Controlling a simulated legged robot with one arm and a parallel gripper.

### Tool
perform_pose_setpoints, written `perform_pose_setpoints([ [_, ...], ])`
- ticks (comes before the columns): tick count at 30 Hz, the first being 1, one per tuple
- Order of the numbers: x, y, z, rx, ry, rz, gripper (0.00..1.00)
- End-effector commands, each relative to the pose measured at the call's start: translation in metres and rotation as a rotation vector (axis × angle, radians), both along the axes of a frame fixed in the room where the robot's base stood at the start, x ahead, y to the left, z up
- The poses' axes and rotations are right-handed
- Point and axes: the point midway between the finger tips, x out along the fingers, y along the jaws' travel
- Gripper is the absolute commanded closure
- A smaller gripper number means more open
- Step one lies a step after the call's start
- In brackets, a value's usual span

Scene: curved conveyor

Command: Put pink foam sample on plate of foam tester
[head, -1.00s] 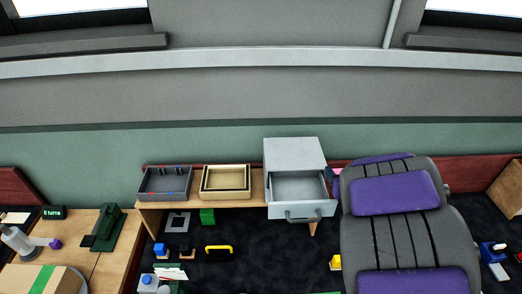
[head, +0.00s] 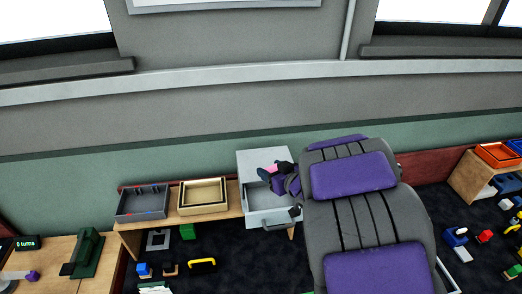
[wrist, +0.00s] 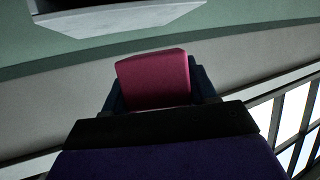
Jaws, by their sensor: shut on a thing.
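My gripper (head: 274,170) is shut on the pink foam sample (head: 272,168). In the head view they appear in front of the grey drawer cabinet, over its open drawer. In the wrist view the pink foam sample (wrist: 154,80) is a block between the two dark fingers, with its near end hidden by my gripper. A green upright device (head: 90,250) with a dark flat part at its side stands on the wooden table at lower left. I cannot tell for sure whether it is the foam tester.
The grey drawer cabinet (head: 247,158) stands on a wooden shelf, its drawer (head: 268,218) pulled out. A grey tray (head: 127,205) and a beige tray (head: 186,208) sit left of it. Small blocks lie on the dark floor. An orange tray (head: 484,152) is at right.

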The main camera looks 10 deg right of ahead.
Motion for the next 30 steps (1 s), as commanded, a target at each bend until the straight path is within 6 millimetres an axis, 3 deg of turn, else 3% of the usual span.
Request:
perform_pose_setpoints([
  [19,0.113,0.005,-0.011,0.000,-0.004,0.005,0.72],
  [30,0.137,0.005,-0.014,0.000,-0.003,0.004,0.72],
])
